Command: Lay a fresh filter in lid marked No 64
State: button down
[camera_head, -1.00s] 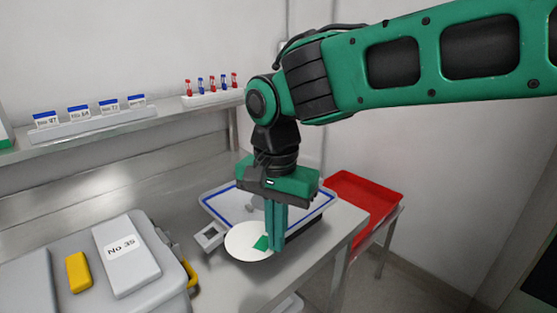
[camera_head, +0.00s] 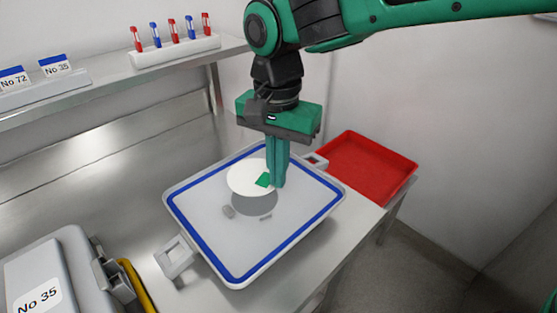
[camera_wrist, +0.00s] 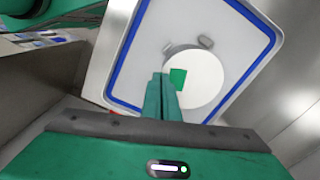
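My gripper (camera_head: 278,184) points down and is shut on the edge of a white round filter (camera_head: 243,177), at its green tab (camera_head: 264,180). In the wrist view the filter (camera_wrist: 207,85) lies flat beyond my gripper (camera_wrist: 161,82). The filter hangs over an upturned grey lid (camera_head: 235,248) with a blue seal around its edge, and casts a dark round shadow on it. The lid also shows in the wrist view (camera_wrist: 232,38), with small grey bumps inside. No number can be read on this lid.
A grey case marked No 35 (camera_head: 30,270) with a yellow handle stands at the lower left. A red tray (camera_head: 370,170) is at the right. A shelf behind holds number cards (camera_head: 55,66) and a rack of red and blue pegs (camera_head: 175,48).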

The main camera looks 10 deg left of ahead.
aim_at(277, 207)
jog(key=shift+a+f, duration=0.1)
jog(key=shift+f, duration=1.4)
jog(key=shift+s+f, duration=0.1)
jog(key=shift+f, duration=0.2)
jog(key=shift+s, duration=0.1)
jog(key=shift+f, duration=1.1)
dwell(0.8)
jog(key=c, duration=1.5)
grip_release()
jog(key=shift+r, duration=3.55)
